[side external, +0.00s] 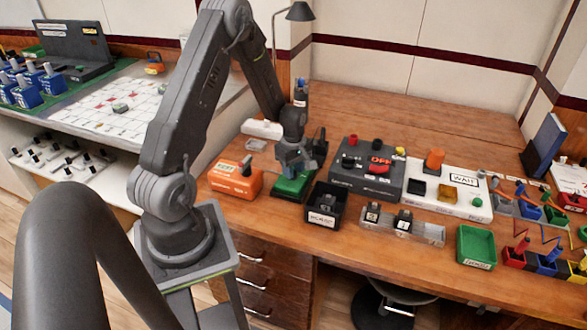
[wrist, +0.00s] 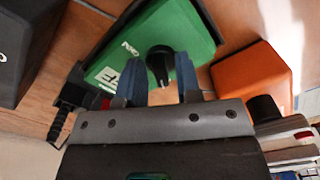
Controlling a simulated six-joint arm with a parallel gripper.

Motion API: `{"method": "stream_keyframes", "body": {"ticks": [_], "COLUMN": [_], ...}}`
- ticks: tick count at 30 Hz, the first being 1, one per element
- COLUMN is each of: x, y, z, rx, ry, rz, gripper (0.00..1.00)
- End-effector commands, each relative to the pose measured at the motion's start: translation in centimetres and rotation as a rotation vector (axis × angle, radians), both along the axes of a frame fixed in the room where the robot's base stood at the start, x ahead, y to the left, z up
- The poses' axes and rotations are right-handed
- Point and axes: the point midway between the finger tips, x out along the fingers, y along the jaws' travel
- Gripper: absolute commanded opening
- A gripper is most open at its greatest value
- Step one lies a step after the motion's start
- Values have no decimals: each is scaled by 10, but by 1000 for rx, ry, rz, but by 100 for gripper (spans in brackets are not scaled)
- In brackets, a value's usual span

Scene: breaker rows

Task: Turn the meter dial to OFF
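The green meter (wrist: 192,22) fills the upper middle of the wrist view, with white lettering and a white label partly hidden by a finger. Its black dial (wrist: 159,63) is a round knob with a bar-like grip. My gripper (wrist: 158,72) is open, its two blue-grey fingers apart with the dial showing between and beyond their tips. I cannot tell if either finger touches the dial. In the side external view my gripper (side external: 293,168) is low over the green meter (side external: 289,188) and hides its dial. The dial's exact setting is not readable.
A black bin (side external: 325,203) and a dark grey panel with an OFF label (side external: 366,168) stand to the right. A black connector (wrist: 68,104) lies close by the meter.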

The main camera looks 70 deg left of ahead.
Motion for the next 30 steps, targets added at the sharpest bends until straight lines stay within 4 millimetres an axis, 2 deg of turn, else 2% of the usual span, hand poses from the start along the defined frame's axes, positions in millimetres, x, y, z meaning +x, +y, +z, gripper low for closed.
{"method": "stream_keyframes", "body": {"ticks": [2,9,14,24,30], "x": [0,0,1,1,1], "y": [0,0,1,1,1], "z": [0,1,14,87,121], "rx": [0,0,3,5,3], "ry": [0,0,-3,-6,-3], "rz": [0,-1,-1,-1,-1], "gripper": [39,39,39,39,39]}}
